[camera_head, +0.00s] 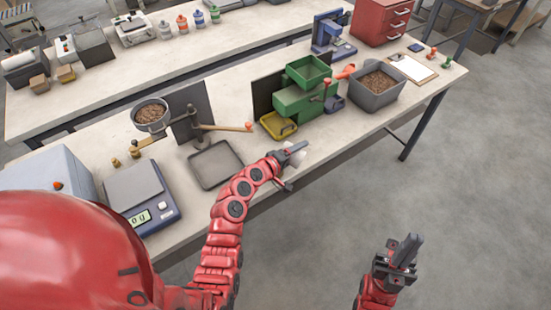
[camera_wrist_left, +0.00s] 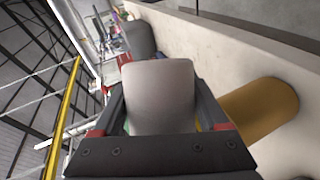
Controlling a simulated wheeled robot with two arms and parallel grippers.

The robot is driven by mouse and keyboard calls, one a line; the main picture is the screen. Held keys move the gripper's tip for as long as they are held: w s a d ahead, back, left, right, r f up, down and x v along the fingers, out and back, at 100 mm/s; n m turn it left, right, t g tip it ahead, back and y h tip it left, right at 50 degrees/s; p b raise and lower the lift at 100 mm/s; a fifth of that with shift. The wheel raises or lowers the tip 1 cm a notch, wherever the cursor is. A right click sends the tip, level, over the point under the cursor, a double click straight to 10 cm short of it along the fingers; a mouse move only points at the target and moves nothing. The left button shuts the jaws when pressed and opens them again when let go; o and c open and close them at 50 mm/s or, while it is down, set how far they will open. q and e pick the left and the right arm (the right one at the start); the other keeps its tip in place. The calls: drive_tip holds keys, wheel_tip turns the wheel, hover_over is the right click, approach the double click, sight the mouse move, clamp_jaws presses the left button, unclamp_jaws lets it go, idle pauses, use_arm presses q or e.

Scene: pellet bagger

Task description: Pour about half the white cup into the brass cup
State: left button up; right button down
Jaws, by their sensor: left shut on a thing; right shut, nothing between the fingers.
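My left gripper (camera_head: 292,154) is shut on the white cup (camera_wrist_left: 160,96), above the front edge of the bench. In the left wrist view the cup fills the space between the fingers, and its contents are not visible. In the head view a small pale part of the cup (camera_head: 295,157) shows beside the gripper. A brass cylinder, seemingly the brass cup (camera_wrist_left: 259,110), stands out from the bench in the left wrist view, right of the gripper and partly behind it. I cannot make it out in the head view. My right gripper (camera_head: 405,255) is shut and empty, over the floor at lower right.
A dark tray (camera_head: 216,165) and a scale (camera_head: 142,196) are to the left of the left gripper. The green machine (camera_head: 300,97), a yellow tray (camera_head: 278,125) and a grey pellet bin (camera_head: 376,97) stand behind and right. Open floor lies in front of the bench.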

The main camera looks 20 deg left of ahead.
use_arm(q)
drive_tip(key=shift+w+a+r+n+h, duration=0.1)
drive_tip(key=shift+a+r+n+h, duration=0.1)
drive_tip(key=shift+r, duration=0.25)
drive_tip(key=shift+a+r+n+h, duration=0.1)
drive_tip(key=shift+a+r+n, duration=0.1)
drive_tip(key=shift+r, duration=0.2)
idle(0.6)
drive_tip(key=shift+a+f+n+h+b, duration=0.1)
drive_tip(key=shift+f+n+h+b, duration=0.4)
drive_tip(key=shift+b, duration=0.8)
idle(1.0)
drive_tip(key=shift+a+r+n+t+h+b, duration=0.25)
drive_tip(key=shift+r+n+b, duration=0.2)
drive_tip(key=shift+n, duration=0.25)
idle(1.5)
drive_tip(key=shift+a+f+n+t+h+b, duration=0.2)
drive_tip(key=shift+f+n+t+h+b, duration=0.2)
drive_tip(key=shift+n+b, duration=0.5)
idle(1.1)
